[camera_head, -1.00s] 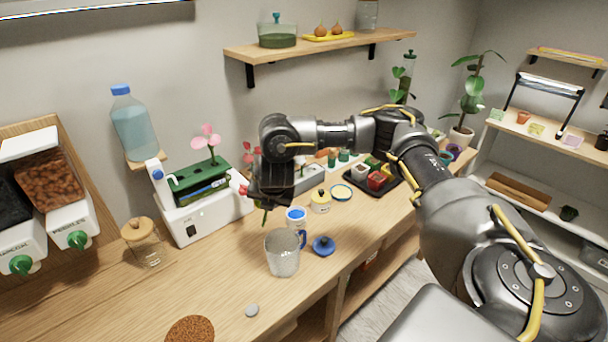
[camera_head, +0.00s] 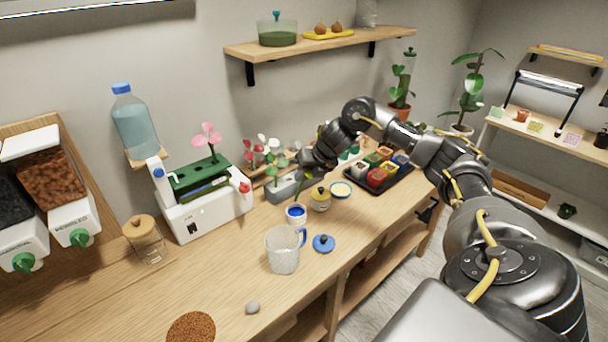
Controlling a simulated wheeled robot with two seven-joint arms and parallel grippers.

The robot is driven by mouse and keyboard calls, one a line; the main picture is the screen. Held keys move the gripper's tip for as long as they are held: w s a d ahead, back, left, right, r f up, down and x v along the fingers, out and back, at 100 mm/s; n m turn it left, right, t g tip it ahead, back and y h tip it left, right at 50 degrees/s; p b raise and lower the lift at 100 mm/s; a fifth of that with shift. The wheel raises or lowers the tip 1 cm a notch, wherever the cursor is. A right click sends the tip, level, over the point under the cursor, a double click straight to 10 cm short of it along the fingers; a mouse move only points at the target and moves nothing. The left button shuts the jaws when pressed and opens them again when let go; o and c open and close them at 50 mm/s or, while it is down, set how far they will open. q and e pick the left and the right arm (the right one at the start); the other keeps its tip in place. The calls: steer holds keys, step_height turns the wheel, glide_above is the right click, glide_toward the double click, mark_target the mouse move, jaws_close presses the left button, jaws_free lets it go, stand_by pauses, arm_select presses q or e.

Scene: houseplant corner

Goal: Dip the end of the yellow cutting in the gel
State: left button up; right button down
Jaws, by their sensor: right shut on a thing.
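My right gripper (camera_head: 304,165) reaches in from the right and is shut on a cutting. Its green stem (camera_head: 299,187) hangs below the fingers, just above the small white pot with blue gel (camera_head: 296,214). The cutting's yellow part cannot be made out. The stem's end looks close to the pot's mouth; I cannot tell whether it touches the gel. A blue lid (camera_head: 323,243) lies beside the pot. A yellow jar (camera_head: 320,200) stands to the right. My left gripper is not in view.
A clear mug (camera_head: 282,252) stands in front of the pot. Behind are a grey holder (camera_head: 284,188) with flowers and a white machine (camera_head: 205,210) with a green top. A black tray of coloured pots (camera_head: 376,177) sits right. The front counter is mostly clear.

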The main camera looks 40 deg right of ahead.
steer(key=shift+f+b, duration=2.5)
steer(key=shift+f, duration=0.4)
steer(key=shift+f, duration=0.4)
steer(key=shift+f, duration=0.1)
step_height(320, 180, up, 7)
steer(key=p, duration=0.6)
stand_by(0.8)
